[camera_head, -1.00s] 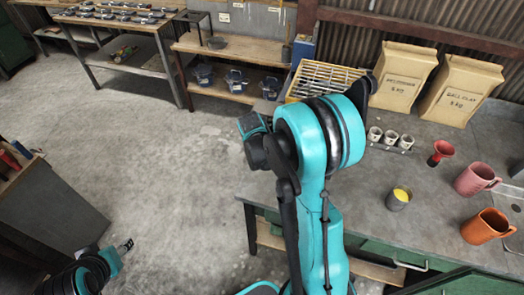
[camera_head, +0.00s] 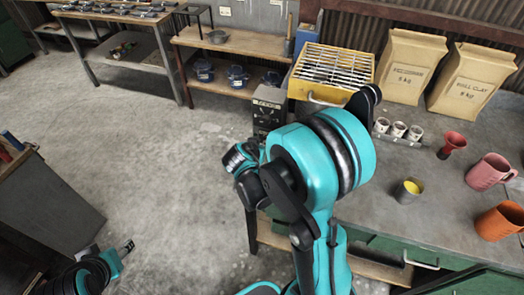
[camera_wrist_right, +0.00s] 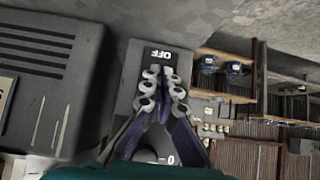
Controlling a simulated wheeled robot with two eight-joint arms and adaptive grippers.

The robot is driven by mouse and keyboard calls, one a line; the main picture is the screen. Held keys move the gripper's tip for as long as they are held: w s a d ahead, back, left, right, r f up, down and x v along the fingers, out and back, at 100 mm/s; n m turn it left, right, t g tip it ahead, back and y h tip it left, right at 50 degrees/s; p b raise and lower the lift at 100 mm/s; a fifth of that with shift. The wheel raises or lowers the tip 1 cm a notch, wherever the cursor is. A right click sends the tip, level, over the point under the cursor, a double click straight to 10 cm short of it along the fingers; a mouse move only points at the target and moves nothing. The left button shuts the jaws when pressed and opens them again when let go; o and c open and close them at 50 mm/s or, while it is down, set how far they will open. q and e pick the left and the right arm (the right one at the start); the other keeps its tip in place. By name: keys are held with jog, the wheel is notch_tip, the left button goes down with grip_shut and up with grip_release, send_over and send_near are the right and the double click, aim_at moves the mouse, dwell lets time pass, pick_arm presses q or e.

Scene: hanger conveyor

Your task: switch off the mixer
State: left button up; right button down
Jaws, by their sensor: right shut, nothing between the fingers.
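In the right wrist view, a grey panel (camera_wrist_right: 138,62) carries an upside-down OFF label (camera_wrist_right: 163,54). A dark round part (camera_wrist_right: 148,156) shows low on the panel, partly hidden by my fingers. My right gripper (camera_wrist_right: 162,76) is shut and empty in front of the panel, its tips just below the label. I cannot tell whether they touch it. In the head view, a dark box with a label (camera_head: 268,108) stands by the bench's left end, partly behind my right arm. I cannot tell for sure that it is the mixer. My left gripper (camera_head: 127,246) is low at the left, far from it; its fingers are too small to read.
A vented grey housing (camera_wrist_right: 45,75) stands beside the panel. A yellow slatted crate (camera_head: 330,72), paper clay bags (camera_head: 408,65), small cups (camera_head: 398,129), a yellow-filled cup (camera_head: 409,190) and mugs (camera_head: 490,172) stand on the bench.

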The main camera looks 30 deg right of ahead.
jog(key=shift+a+f+b, duration=0.1)
jog(key=shift+f+b, duration=0.25)
jog(key=shift+f, duration=0.15)
pick_arm(q)
jog(key=shift+f+p, duration=0.3)
jog(key=shift+f, duration=0.2)
pick_arm(e)
jog(key=shift+r, duration=0.4)
jog(key=shift+r+p, duration=0.6)
jog(key=shift+r, duration=0.1)
pick_arm(q)
jog(key=shift+r, duration=0.55)
